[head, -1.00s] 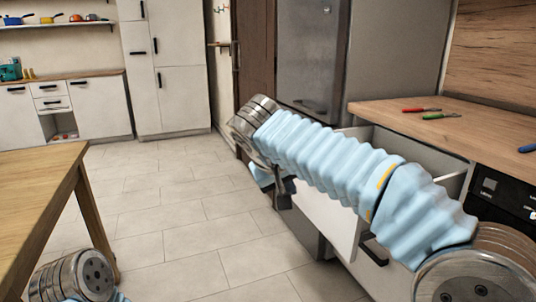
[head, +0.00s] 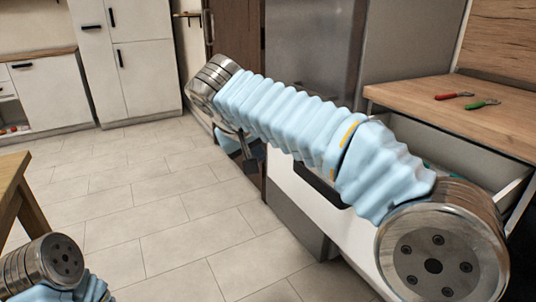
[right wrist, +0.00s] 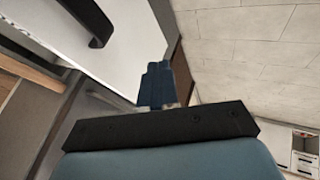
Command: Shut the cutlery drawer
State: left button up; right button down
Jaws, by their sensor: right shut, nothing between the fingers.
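The cutlery drawer (head: 465,153) stands open under the worktop at the right of the head view. Part of its pale inside shows behind my right arm, with small greenish items in it. A white front (head: 287,185) with a dark handle (head: 322,187) shows below the arm; the arm hides much of it. My right gripper (head: 250,163) points down on the room side of the white front, apart from it in the picture. In the right wrist view its dark fingers (right wrist: 156,84) are together and empty, beside a white panel with a black handle (right wrist: 90,18). My left gripper is out of view.
The wooden worktop (head: 405,97) holds red pliers (head: 454,96) and green pliers (head: 482,104). A grey fridge (head: 310,50) stands behind. A wooden table (head: 12,190) is at the left. Tiled floor (head: 150,220) is clear between.

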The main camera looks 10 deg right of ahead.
send_near(286, 172)
notch_tip(286, 172, down, 4)
jog(key=w, duration=0.2)
jog(key=shift+w+d+b, duration=0.25)
jog(key=shift+d+b, duration=0.2)
jog(key=shift+d, duration=0.2)
jog(key=shift+w+d, duration=0.1)
